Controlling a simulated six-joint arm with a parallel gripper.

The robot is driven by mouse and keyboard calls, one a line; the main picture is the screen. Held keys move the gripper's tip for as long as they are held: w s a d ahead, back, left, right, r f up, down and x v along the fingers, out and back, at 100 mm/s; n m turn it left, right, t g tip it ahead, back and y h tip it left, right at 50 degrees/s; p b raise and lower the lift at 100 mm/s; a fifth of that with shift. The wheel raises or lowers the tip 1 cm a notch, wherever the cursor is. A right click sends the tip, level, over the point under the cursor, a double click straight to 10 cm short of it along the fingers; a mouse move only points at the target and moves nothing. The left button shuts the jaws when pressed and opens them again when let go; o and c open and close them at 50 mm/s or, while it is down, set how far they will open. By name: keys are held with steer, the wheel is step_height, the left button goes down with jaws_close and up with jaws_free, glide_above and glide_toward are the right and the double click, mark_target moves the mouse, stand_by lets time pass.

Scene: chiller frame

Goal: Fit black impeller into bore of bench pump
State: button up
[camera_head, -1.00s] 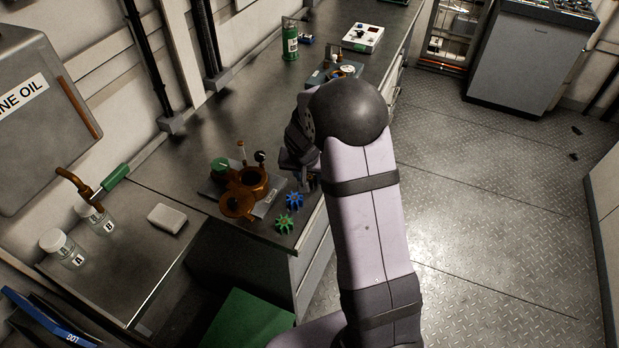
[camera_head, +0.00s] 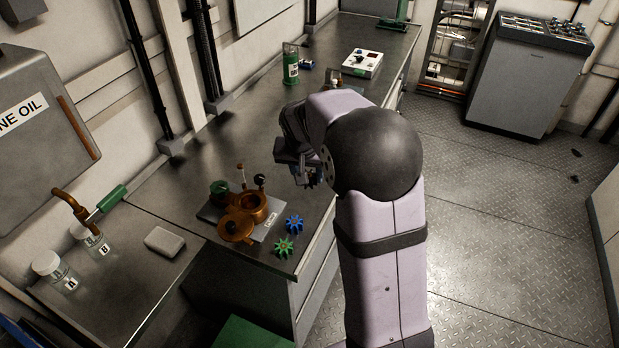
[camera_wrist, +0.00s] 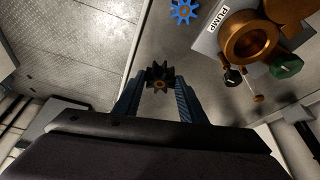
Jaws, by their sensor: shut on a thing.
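The black impeller (camera_wrist: 160,77), a toothed wheel with a bronze-coloured centre, is between the fingertips of my gripper (camera_wrist: 158,84) in the wrist view. The gripper is shut on it and holds it over the bench. In the head view my gripper (camera_head: 312,180) is right of and behind the pump, and the impeller is hard to make out there. The bench pump (camera_head: 252,207) is a bronze body on a grey plate, its round cover swung to the front left. Its open bore (camera_wrist: 249,41) shows at the upper right in the wrist view, apart from the impeller.
A blue impeller (camera_head: 294,223) and a green impeller (camera_head: 284,247) lie on the bench right of the pump, near its front edge. A black-knobbed and a thin lever stand up behind the bore. A green canister (camera_head: 291,66) stands farther back. Bench around the gripper is clear.

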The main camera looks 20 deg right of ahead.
steer(key=w+a+r+n+y+p, duration=0.2)
steer(key=a+n+p, duration=0.3)
steer(key=a, duration=1)
steer(key=shift+w+a+r+t+p, duration=0.15)
steer(key=shift+w+r+t+p, duration=0.3)
steer(key=shift+p, duration=0.35)
steer(key=shift+s, duration=0.1)
steer(key=shift+f, duration=0.2)
steer(key=shift+f+b, duration=2.95)
steer(key=shift+f, duration=0.4)
